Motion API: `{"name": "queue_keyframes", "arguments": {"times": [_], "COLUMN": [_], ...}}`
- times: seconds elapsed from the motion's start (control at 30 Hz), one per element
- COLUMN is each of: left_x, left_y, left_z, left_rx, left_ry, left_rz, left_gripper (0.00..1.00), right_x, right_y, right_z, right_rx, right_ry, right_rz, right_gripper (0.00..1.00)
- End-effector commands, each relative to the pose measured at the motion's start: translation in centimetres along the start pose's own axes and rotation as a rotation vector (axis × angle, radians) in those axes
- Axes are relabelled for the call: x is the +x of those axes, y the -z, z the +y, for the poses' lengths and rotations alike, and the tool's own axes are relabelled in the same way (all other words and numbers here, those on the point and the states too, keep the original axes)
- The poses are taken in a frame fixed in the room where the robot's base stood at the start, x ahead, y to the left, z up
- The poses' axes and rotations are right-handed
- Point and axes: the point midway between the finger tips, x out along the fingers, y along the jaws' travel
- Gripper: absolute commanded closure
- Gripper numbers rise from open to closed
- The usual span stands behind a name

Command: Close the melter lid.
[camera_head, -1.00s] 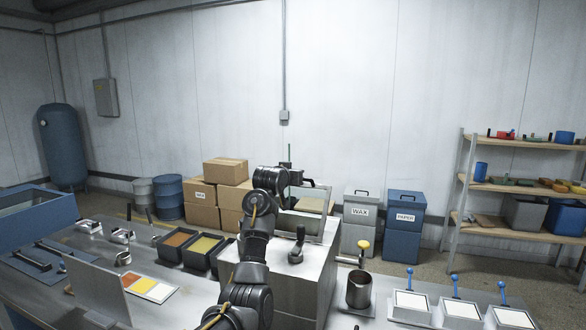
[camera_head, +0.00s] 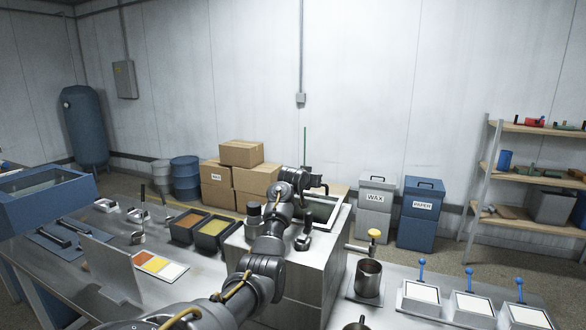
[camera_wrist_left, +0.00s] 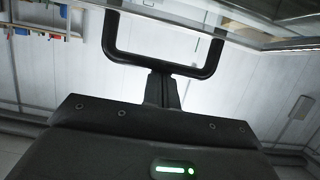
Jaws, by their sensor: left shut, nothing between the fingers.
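The melter (camera_head: 290,265) is a grey metal box in the middle of the bench. At its top is a pale-rimmed rectangular frame (camera_head: 341,213) with a dark inside, partly hidden by my left arm. I cannot tell surely whether this is the raised lid or the opening. My left gripper (camera_head: 316,183) is over the back of the melter by this frame. In the left wrist view its narrow fingers (camera_wrist_left: 163,88) are shut and empty. A black U-shaped bar (camera_wrist_left: 165,64), seemingly a handle, is right at their tips; contact is unclear.
A dark knob (camera_head: 303,242) stands on the melter top. A metal pot (camera_head: 368,281) stands to its right, several white blocks with blue handles (camera_head: 470,305) beyond. Two dark trays (camera_head: 210,252) are at its left. Cartons (camera_head: 253,182) and bins (camera_head: 375,220) stand behind.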

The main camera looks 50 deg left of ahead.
Motion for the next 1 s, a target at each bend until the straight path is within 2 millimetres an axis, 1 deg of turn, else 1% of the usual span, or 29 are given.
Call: {"name": "queue_keyframes", "arguments": {"times": [0.2,0.67,0.77,1.0], "left_x": [0.3,0.2,0.0,-1.0], "left_y": [-0.4,-0.1,0.7,4.7], "left_z": [-0.1,-0.1,-0.1,0.0], "left_rx": [0.000,0.000,0.000,0.000], "left_ry": [0.000,0.000,0.000,-0.002], "left_rz": [-0.001,0.001,0.001,0.001], "left_gripper": [1.00,1.00,1.00,1.00], "right_x": [0.1,-0.1,-0.9,-4.3], "right_y": [0.0,0.0,0.1,0.4], "right_z": [0.2,0.3,0.3,0.4], "right_rx": [-0.001,-0.001,-0.001,-0.001], "right_ry": [-0.002,-0.004,-0.004,-0.004], "right_rz": [-0.001,-0.001,0.000,0.000], "right_gripper": [0.62,0.62,0.62,0.62]}}
